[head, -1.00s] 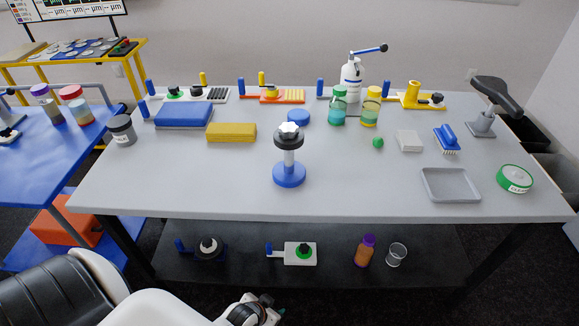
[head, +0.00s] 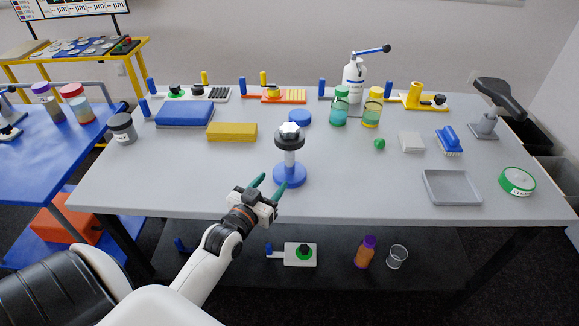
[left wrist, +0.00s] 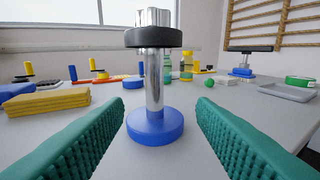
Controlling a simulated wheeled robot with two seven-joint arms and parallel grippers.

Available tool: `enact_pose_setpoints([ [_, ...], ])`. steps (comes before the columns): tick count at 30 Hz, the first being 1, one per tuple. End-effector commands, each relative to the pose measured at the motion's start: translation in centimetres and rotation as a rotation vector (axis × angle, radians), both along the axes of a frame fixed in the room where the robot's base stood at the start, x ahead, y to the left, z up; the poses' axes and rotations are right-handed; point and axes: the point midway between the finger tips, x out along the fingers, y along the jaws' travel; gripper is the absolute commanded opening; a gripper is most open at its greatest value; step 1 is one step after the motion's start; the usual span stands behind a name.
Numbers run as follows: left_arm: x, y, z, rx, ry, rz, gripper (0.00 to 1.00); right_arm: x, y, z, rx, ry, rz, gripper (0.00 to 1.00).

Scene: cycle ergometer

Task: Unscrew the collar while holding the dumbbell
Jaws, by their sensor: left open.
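The dumbbell (head: 290,160) stands upright on the table. It has a blue round base (head: 289,177), a silver handle, a black plate and a whitish star-shaped collar (head: 290,128) on top. In the left wrist view its silver handle (left wrist: 154,80) rises between my fingers, farther off, with the black plate (left wrist: 153,38) and the collar (left wrist: 153,17) above. My left gripper (head: 268,187) has green fingers, open and empty, at the table's front edge, just in front and left of the base. It also shows in the left wrist view (left wrist: 160,130), apart from the dumbbell. My right gripper is not in view.
A yellow block (head: 232,132), a blue block (head: 184,114) and a dark jar (head: 121,128) stand to the left. A green ball (head: 379,144), a grey tray (head: 451,187) and a tape roll (head: 517,181) lie to the right. Bottles stand behind.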

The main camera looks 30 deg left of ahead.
Motion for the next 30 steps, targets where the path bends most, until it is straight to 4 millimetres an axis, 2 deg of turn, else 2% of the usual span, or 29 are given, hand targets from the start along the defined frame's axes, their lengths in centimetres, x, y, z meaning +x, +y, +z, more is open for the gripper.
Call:
enact_pose_setpoints([
  [6,2.1,1.5,1.1,0.001,-0.068,0.023,0.51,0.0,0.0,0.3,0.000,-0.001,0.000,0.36],
  [12,5.6,1.8,1.1,0.001,-0.065,0.022,0.51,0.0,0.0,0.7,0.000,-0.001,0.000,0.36],
  [20,7.7,2.0,1.0,0.000,-0.063,0.022,0.51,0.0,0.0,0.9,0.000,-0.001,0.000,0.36],
  [27,11.2,2.2,1.1,0.002,-0.062,0.022,0.51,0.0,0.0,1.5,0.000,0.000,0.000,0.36],
  [30,12.1,2.3,1.0,0.001,-0.062,0.021,0.51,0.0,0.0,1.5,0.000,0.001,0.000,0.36],
])
